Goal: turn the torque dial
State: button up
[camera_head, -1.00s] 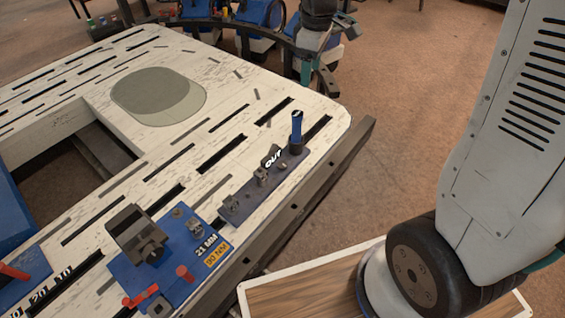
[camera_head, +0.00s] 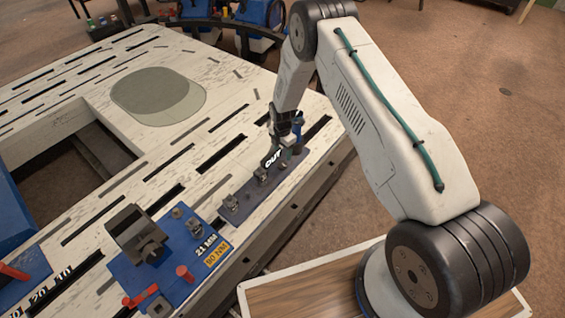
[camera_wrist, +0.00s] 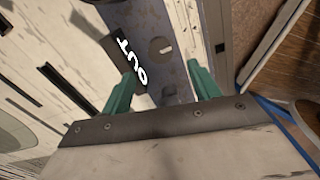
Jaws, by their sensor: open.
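A dark strip-shaped fixture (camera_head: 235,212) lies along the bench's right edge, with a tag reading OUT (camera_head: 272,159) and small metal parts. The fixture also shows in the wrist view (camera_wrist: 183,82), with a round part (camera_wrist: 160,46) on it. I cannot tell for sure which part is the torque dial. A blue upright handle (camera_head: 298,124) stands at the fixture's far end, partly hidden by my arm. My gripper (camera_head: 284,138) is above that far end. In the wrist view its two green fingers (camera_wrist: 163,85) are apart, with the fixture's surface between and beyond them and nothing held.
A blue plate (camera_head: 190,262) with a dark block, red pegs and labels reading 21 MM and 80 NM is nearer on the bench. A grey-green oval pad (camera_head: 145,92) lies farther back. Dark slots cut the pale bench top (camera_head: 215,90). Brown floor is clear on the right.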

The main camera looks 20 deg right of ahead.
aim_at(282, 164)
notch_tip(282, 164, down, 8)
dwell(0.4)
jog(key=c, duration=1)
